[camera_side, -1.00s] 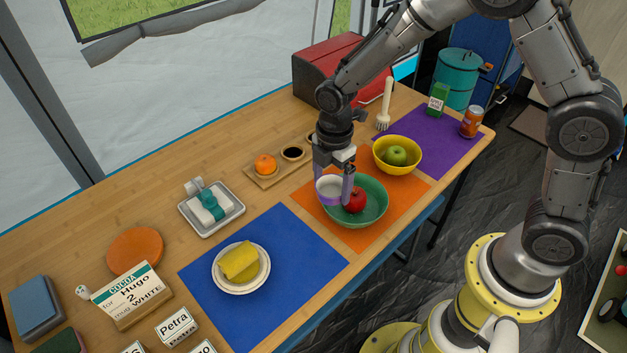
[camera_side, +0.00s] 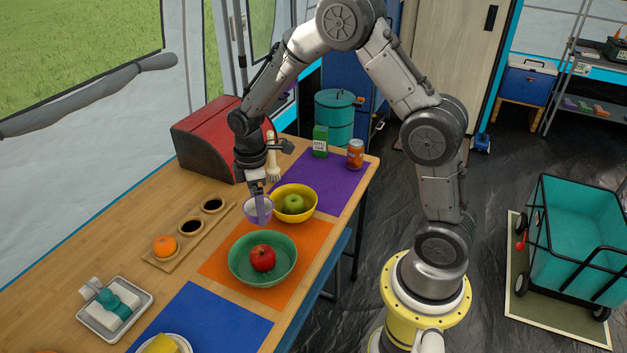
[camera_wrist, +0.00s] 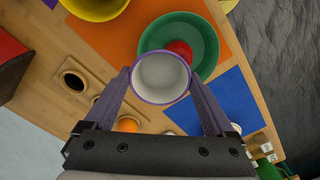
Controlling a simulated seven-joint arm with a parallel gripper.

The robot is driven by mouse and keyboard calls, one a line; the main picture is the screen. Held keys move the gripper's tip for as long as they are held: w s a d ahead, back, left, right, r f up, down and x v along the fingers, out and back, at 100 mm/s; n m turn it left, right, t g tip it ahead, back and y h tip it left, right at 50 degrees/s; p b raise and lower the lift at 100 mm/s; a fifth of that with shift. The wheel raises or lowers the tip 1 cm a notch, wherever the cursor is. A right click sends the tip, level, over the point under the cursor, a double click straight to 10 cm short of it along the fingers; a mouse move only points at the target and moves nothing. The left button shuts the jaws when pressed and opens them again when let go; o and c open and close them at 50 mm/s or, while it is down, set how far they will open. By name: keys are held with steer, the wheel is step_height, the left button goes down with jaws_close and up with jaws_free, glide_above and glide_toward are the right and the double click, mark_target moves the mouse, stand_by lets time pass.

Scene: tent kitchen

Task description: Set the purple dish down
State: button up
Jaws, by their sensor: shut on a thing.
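The purple dish (camera_side: 258,209) is a small cup, white inside with a purple rim. My gripper (camera_side: 257,203) is shut on it, with one finger on each side. In the wrist view the dish (camera_wrist: 160,76) sits upright between the fingertips, its open top facing the camera. It appears held above the table, left of the yellow bowl and behind the green bowl in the side view. Its exact height is hard to tell, and a finger partly covers it.
A green bowl (camera_side: 236,262) holding a red apple (camera_side: 263,258) stands on an orange mat (camera_side: 318,236). A yellow bowl (camera_side: 312,212) with a green apple is close by the dish. The blue mat (camera_side: 225,322) has bare room.

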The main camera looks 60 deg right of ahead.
steer(key=s+d+m, duration=0.4)
steer(key=d+m, duration=0.1)
steer(key=d, duration=0.8)
steer(key=s+d+m, duration=0.4)
steer(key=d, duration=0.8)
steer(key=w+d+f, duration=0.4)
steer(key=w+f, duration=0.1)
steer(key=w+d+f, duration=0.4)
steer(key=d, duration=0.1)
steer(key=shift+w+f, duration=0.35)
steer(key=shift+f, duration=0.05)
steer(key=shift+w+d+f, duration=0.15)
steer(key=shift+d+f, duration=0.1)
steer(key=shift+f, duration=1.65)
steer(key=shift+f, duration=0.1)
steer(key=o, duration=1.1)
